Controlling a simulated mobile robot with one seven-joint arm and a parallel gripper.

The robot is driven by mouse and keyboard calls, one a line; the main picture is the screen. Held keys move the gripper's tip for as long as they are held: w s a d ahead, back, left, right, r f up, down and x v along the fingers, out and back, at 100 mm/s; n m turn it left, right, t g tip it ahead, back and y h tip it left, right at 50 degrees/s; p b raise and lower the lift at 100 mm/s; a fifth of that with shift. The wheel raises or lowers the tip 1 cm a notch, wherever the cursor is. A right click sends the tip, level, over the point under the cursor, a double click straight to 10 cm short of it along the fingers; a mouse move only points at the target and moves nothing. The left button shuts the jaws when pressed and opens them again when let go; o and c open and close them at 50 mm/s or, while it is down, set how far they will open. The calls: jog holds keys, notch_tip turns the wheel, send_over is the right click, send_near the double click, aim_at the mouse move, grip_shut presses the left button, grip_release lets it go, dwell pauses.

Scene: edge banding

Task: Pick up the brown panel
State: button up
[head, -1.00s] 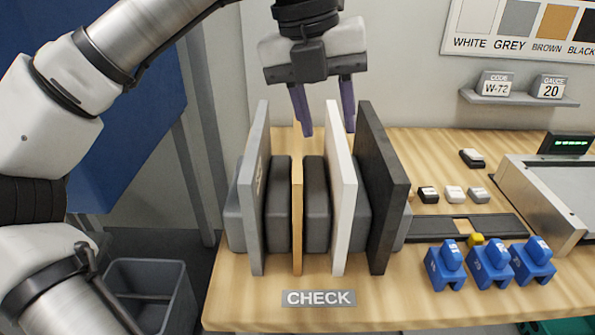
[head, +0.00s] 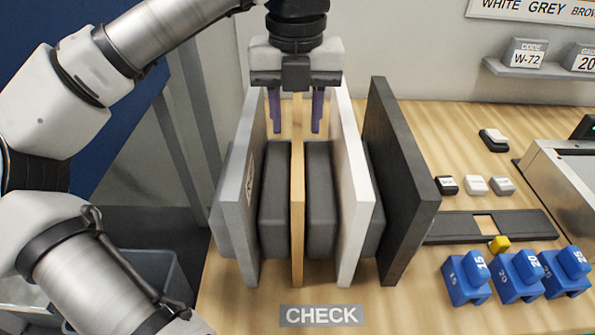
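The brown panel (head: 297,215) is a thin, light-brown board standing upright in a rack between dark grey padded blocks, in the middle of the head view. A grey panel (head: 240,210) stands to its left, and a white panel (head: 353,205) and a black panel (head: 405,195) to its right. My gripper (head: 295,130) points down over the far part of the rack. Its two purple fingers are apart, one on each side of the brown panel's top far end, with gaps visible. The fingers hold nothing that I can see. How deep the tips reach is hard to tell.
A CHECK label (head: 320,316) lies at the table's front edge. Blue numbered blocks (head: 518,275), a dark slotted strip (head: 455,228) and small switches (head: 475,185) are to the right. A shelf with code and gauge signs (head: 527,53) is on the wall. A grey bin stands at lower left.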

jog(key=shift+w+d+f+p, duration=0.1)
jog(key=shift+f+p, duration=0.2)
jog(key=shift+f, duration=0.75)
jog(key=shift+w+a+f+p, duration=0.15)
jog(key=shift+f+p, duration=0.1)
jog(key=shift+f, duration=0.75)
jog(key=shift+w+d+f+p, duration=0.15)
jog(key=shift+f+p, duration=0.15)
jog(key=shift+f, duration=0.75)
jog(key=shift+c, duration=0.3)
grip_shut()
jog(key=shift+r, duration=0.1)
